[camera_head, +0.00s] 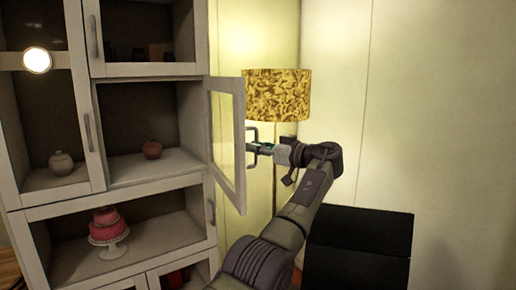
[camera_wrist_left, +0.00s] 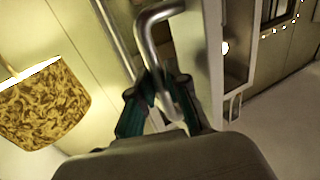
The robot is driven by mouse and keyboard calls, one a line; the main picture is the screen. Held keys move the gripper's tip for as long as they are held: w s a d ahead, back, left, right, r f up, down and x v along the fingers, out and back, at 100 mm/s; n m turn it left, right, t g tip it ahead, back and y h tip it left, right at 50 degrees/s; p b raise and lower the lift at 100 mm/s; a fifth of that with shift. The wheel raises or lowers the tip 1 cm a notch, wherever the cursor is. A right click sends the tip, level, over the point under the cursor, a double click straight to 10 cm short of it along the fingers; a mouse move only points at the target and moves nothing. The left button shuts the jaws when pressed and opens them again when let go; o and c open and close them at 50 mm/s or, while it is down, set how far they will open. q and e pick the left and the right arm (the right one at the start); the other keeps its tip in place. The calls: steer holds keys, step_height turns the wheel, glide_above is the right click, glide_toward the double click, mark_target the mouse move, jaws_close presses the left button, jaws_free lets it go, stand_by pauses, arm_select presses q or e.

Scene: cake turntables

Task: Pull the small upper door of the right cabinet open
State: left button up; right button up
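The small upper door (camera_head: 239,145) has a pale frame and a glass pane. It stands swung well out from the right side of the cabinet (camera_head: 148,71), leaving its compartment open. The metal door handle (camera_head: 250,135) is on the door's outer face. My left gripper (camera_head: 262,148) is at this handle, to the right of the door. In the left wrist view the bent handle bar (camera_wrist_left: 158,62) runs between the green fingers of my left gripper (camera_wrist_left: 165,85), which close around it. My right gripper is not in view.
A pink cake (camera_head: 107,222) stands on a lower shelf. A lamp with a patterned yellow shade (camera_head: 277,95) stands behind the door. A black box-like object (camera_head: 358,240) is at the lower right.

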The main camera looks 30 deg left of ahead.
arm_select(q)
steer(key=o, duration=0.3)
steer(key=shift+a+f, duration=0.1)
steer(key=shift+a, duration=0.1)
steer(key=shift+d, duration=0.15)
steer(key=d, duration=1.1)
steer(key=shift+s+d, duration=0.2)
steer(key=shift+d, duration=0.15)
steer(key=shift+c, duration=0.2)
